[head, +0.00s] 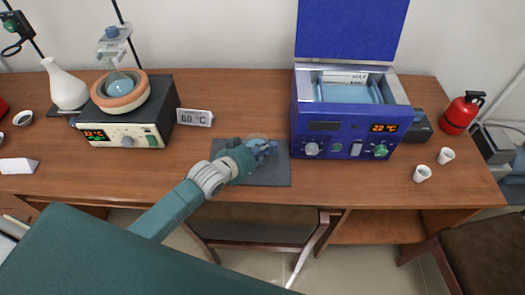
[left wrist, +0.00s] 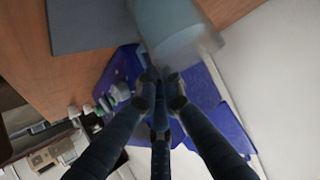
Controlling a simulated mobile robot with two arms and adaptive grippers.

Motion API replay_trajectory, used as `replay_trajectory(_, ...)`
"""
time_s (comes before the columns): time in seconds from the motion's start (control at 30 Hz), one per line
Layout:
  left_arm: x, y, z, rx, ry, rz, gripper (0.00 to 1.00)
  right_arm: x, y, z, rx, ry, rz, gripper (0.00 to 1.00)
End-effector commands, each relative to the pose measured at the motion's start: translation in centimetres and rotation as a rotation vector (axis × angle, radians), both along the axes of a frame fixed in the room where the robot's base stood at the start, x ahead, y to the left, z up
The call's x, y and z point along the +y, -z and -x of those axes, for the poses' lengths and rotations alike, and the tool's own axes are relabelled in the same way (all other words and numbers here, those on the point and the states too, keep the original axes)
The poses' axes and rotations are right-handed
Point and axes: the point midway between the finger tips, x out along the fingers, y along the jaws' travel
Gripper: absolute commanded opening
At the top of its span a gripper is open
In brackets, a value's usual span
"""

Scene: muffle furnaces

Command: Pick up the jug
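The jug (head: 257,138) is a clear, see-through vessel at the dark grey mat in the middle of the table, partly hidden by my left gripper (head: 263,149). In the left wrist view, the jug (left wrist: 180,28) is a pale translucent cylinder at the top. The fingertips of my left gripper (left wrist: 160,88) are close together right at its near end. I cannot tell whether they grip the jug or only overlap it in the picture. My right gripper is not in view.
The blue furnace (head: 345,125) stands right of the mat (head: 270,176). Left are a temperature sign (head: 195,117), a heating device with a flask (head: 122,115) and a white vase (head: 66,87). Two white cups (head: 422,173) and a red extinguisher (head: 461,113) are at right. The table front between mat and cups is clear.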

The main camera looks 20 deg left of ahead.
Motion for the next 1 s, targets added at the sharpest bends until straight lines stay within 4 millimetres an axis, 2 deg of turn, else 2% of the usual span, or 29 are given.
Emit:
replay_trajectory(0.43, 0.0, -0.5, -0.2, -0.009, 0.000, 0.002, 0.00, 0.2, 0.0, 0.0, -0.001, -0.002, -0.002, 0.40)
replay_trajectory(0.6, 0.0, -1.6, -0.2, -0.011, 0.000, 0.003, 0.00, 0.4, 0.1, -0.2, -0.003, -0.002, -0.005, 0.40)
replay_trajectory(0.77, 0.0, -4.7, -0.3, -0.016, 0.002, 0.000, 0.00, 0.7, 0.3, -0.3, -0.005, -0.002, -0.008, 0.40)
replay_trajectory(1.0, -0.1, -12.0, -0.2, -0.017, 0.002, 0.001, 0.00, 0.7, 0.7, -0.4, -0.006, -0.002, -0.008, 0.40)
